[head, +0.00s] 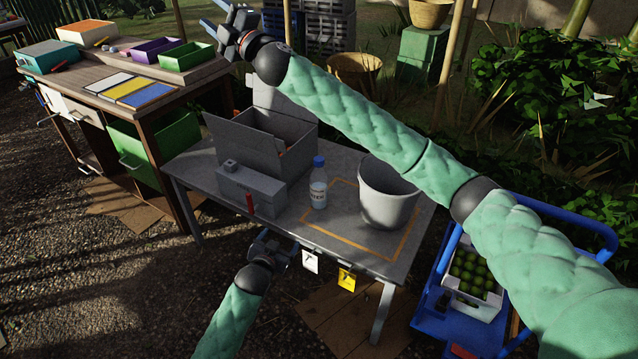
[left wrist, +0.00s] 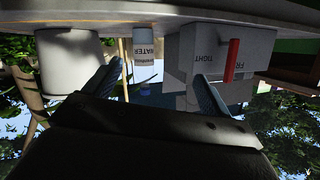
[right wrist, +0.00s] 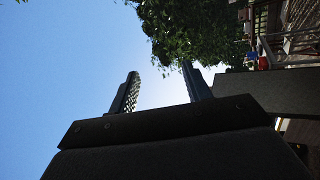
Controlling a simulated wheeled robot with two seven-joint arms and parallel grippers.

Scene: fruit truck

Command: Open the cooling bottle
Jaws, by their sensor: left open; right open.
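The water bottle (head: 318,188), white with a blue cap, stands upright on the grey table (head: 345,160). In the left wrist view the bottle (left wrist: 145,47) shows upside down, its label reading WATER. A grey box-shaped fixture (head: 250,187) with a red lever (head: 250,202) stands left of it; the left wrist view shows the fixture's label TIGHT and part of another word. My left gripper (head: 273,247) is open and empty at the table's front edge, apart from the bottle. My right gripper (head: 236,32) is open and empty, raised high beyond the table's back left.
A pale bucket (head: 386,200) stands right of the bottle, within a yellow outline. An open grey box (head: 260,140) stands behind the fixture. White and yellow tags (head: 346,279) hang at the front edge. A blue cart (head: 430,305) stands at right.

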